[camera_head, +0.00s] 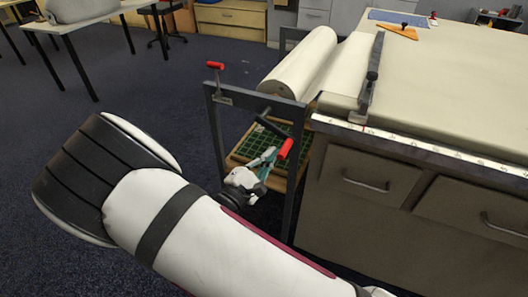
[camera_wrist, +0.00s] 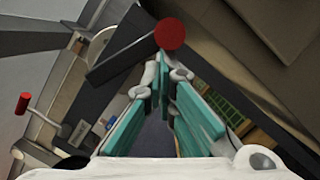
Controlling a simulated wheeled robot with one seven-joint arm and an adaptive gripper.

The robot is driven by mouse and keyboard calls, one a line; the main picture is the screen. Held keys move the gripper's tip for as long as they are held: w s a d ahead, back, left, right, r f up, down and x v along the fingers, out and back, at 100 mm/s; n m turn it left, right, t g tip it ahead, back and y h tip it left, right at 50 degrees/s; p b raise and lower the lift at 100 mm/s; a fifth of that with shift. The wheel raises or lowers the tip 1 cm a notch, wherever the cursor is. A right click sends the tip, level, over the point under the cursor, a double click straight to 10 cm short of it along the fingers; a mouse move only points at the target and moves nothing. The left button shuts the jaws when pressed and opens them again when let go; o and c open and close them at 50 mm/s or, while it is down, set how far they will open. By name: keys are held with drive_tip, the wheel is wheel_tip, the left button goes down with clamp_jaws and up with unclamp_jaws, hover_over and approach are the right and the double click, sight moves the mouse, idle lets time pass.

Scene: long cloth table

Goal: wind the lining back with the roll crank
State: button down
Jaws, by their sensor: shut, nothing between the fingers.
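A crank with a red handle (camera_head: 286,148) sits on the near side of the dark roll stand (camera_head: 255,100) at the table's end. A second crank with a red handle (camera_head: 215,66) stands higher, at the stand's left corner. White cloth rolls (camera_head: 300,64) lie behind the stand's top bar. My gripper (camera_head: 272,154) is just left of and below the lower red handle. In the wrist view the teal-padded fingers (camera_wrist: 165,62) come together at their tips, empty, with the round red handle end (camera_wrist: 170,34) just beyond them. I cannot tell whether they touch it.
The long cloth table (camera_head: 450,80) with a white ruler edge (camera_head: 420,150) and drawers is to the right. A dark bar (camera_head: 372,75) lies across the cloth. A green gridded mat (camera_head: 258,143) lies on the stand's shelf. Open carpet (camera_head: 150,90) is to the left.

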drive_tip(key=r+n+p, duration=0.1)
drive_tip(key=n+p, duration=0.1)
drive_tip(key=n, duration=0.1)
drive_tip(key=d+r+n+t+y+p, duration=0.1)
drive_tip(key=r+n+p, duration=0.1)
drive_tip(key=n, duration=0.1)
drive_tip(key=s+d+r+n+t+p, duration=0.1)
drive_tip(key=r+n+p, duration=0.1)
drive_tip(key=n+p, duration=0.1)
drive_tip(key=shift+d+r+n+y, duration=0.15)
drive_tip(key=shift+r+n+y, duration=0.1)
drive_tip(key=shift+n+y, duration=0.2)
drive_tip(key=shift+r+p, duration=0.3)
drive_tip(key=shift+p, duration=0.15)
drive_tip(key=shift+w+r, duration=0.1)
